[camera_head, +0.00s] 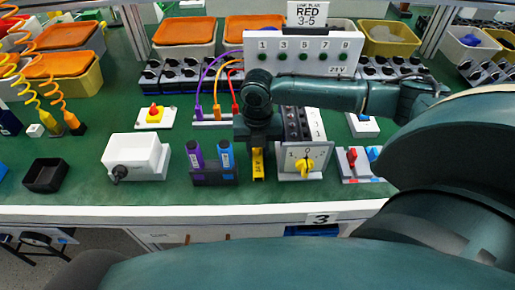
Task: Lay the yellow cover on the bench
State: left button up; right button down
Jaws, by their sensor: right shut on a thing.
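The yellow cover (258,167) is a narrow upright yellow piece with small dark marks on its front. It is directly under my right gripper (257,148), which points down and is shut on its upper part. The cover's lower end is at or just above the green bench (90,190); I cannot tell if it touches. Just right of it stands a white rotary switch panel (289,173) with a yellow knob (305,166). My left gripper is out of view.
A holder (214,175) with a purple and a blue marker stands close left of the cover. A white box with a black knob (135,155) and a black tray (46,175) are farther left. Red and blue switches (355,160) are at right. Bare bench lies along the front edge.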

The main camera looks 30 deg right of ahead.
jog(key=shift+f, duration=0.1)
jog(key=c, duration=1.2)
grip_release()
notch_tip(320, 180, up, 12)
jog(key=shift+r+p, duration=0.15)
jog(key=shift+p, duration=0.3)
